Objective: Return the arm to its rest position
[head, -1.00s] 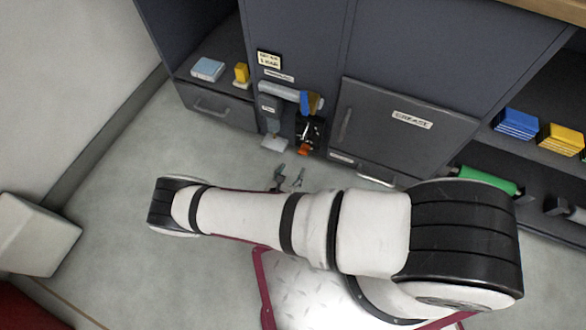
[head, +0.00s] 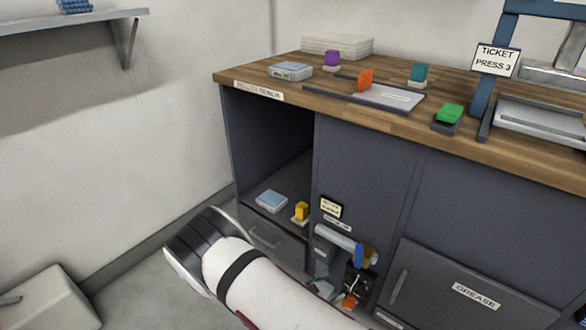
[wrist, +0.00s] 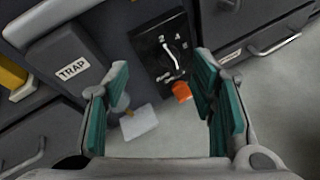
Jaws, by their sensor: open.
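My arm (head: 265,285) reaches in from the bottom of the head view, white with dark bands, its elbow at the lower left. In the wrist view my gripper (wrist: 163,108) is open and empty, with teal pads on both fingers. A black dial panel (wrist: 165,48) and an orange piece (wrist: 182,92) show beyond the gap between the fingers. A grey box marked TRAP (wrist: 68,70) is to the left. I see no contact with any of them. In the head view the gripper cannot be clearly made out behind the arm.
A dark cabinet (head: 365,170) with a wooden top (head: 330,105) stands ahead. An open shelf holds a light-blue block (head: 271,201) and a yellow item (head: 301,211). The GREASE door (head: 470,285) is at right. A pale box (head: 50,300) sits on the floor at left.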

